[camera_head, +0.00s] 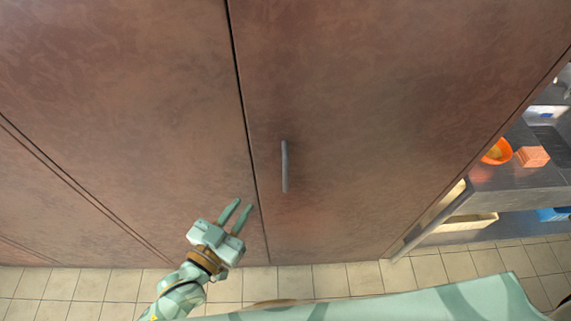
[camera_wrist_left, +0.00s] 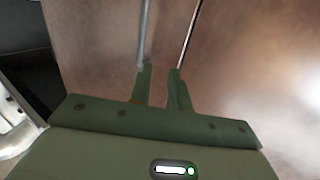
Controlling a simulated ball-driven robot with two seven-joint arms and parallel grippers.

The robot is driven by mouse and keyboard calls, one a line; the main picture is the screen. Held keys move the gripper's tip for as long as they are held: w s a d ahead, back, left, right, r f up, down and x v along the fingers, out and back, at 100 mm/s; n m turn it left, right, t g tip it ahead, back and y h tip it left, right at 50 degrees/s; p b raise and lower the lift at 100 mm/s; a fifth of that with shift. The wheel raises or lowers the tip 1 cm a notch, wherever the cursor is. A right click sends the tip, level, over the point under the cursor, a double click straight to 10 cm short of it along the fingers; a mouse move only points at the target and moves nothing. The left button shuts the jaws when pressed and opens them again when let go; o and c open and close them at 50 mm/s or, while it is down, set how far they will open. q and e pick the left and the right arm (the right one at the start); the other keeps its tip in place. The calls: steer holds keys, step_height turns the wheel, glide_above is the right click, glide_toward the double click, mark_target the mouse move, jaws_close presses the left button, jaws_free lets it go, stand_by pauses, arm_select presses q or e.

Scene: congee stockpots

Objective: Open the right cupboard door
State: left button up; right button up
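The right cupboard door (camera_head: 400,110) is a reddish-brown panel that stands shut, with a dark seam along its left edge. Its grey vertical bar handle (camera_head: 285,166) sits near that seam. My left gripper (camera_head: 236,207) is open and empty, below and left of the handle, by the seam and apart from the handle. In the left wrist view, the two green fingers (camera_wrist_left: 160,72) show a gap between them. A grey bar that looks like the handle (camera_wrist_left: 145,30) stands beyond the left finger, and the thin seam beyond the right one. My right gripper is not in view.
The left cupboard door (camera_head: 120,90) is also shut. A tiled floor (camera_head: 330,279) runs along the cupboard's foot. At the right, a metal counter (camera_head: 510,179) holds an orange bowl (camera_head: 497,152) and a stack of orange-red items (camera_head: 533,157).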

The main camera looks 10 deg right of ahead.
arm_select(q)
steer(key=b+v, duration=0.1)
steer(key=v, duration=1.5)
steer(key=shift+s+a, duration=0.1)
steer(key=shift+a, duration=0.05)
